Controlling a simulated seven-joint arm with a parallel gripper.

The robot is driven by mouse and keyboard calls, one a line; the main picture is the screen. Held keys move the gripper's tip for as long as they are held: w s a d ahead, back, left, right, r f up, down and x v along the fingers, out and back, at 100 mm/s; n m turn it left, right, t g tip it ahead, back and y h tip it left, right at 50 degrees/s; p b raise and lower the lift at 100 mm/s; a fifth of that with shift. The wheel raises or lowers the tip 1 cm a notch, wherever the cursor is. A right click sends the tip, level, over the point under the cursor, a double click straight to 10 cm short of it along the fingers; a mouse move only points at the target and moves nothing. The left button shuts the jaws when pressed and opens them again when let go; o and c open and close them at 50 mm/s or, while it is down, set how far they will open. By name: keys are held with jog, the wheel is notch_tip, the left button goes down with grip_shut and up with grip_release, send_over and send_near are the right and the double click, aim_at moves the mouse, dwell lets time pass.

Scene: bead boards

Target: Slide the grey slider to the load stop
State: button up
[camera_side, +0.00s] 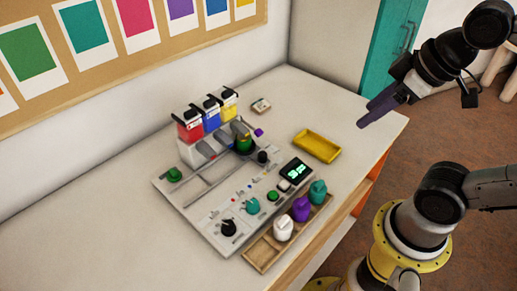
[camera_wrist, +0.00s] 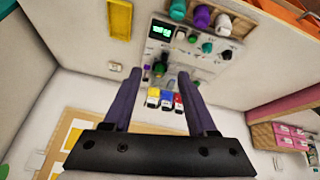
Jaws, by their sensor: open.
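The pale grey bead board (camera_side: 203,222) lies on the table, with a long slot (camera_side: 208,187) running across it. A grey, tilted piece (camera_side: 239,128) stands above a dark green round part (camera_side: 244,146) near the board's back end. I cannot tell for certain whether this is the slider, and no load stop is readable. My gripper (camera_side: 364,124) is open and empty, high to the right of the board, apart from it. In the wrist view its two purple fingers (camera_wrist: 158,76) are spread, with the dark green part (camera_wrist: 159,69) showing between them.
Red (camera_side: 190,126), blue (camera_side: 211,112) and yellow (camera_side: 229,103) hoppers stand along the board's back. A yellow tray (camera_side: 317,146) lies to the right. A wooden tray (camera_side: 262,253) in front holds white, purple and teal pieces. A lit display (camera_side: 294,169) and knobs sit on the board.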

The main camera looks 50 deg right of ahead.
jog(key=w+r+n+g, duration=0.1)
jog(key=w+r+n, duration=0.2)
jog(key=w, duration=0.4)
jog(key=n+g, duration=0.4)
jog(key=g, duration=0.1)
send_over(262, 153)
notch_tip(262, 153, down, 13)
notch_tip(262, 153, down, 14)
jog(key=shift+s+f, duration=0.1)
jog(key=shift+c, duration=0.4)
grip_shut()
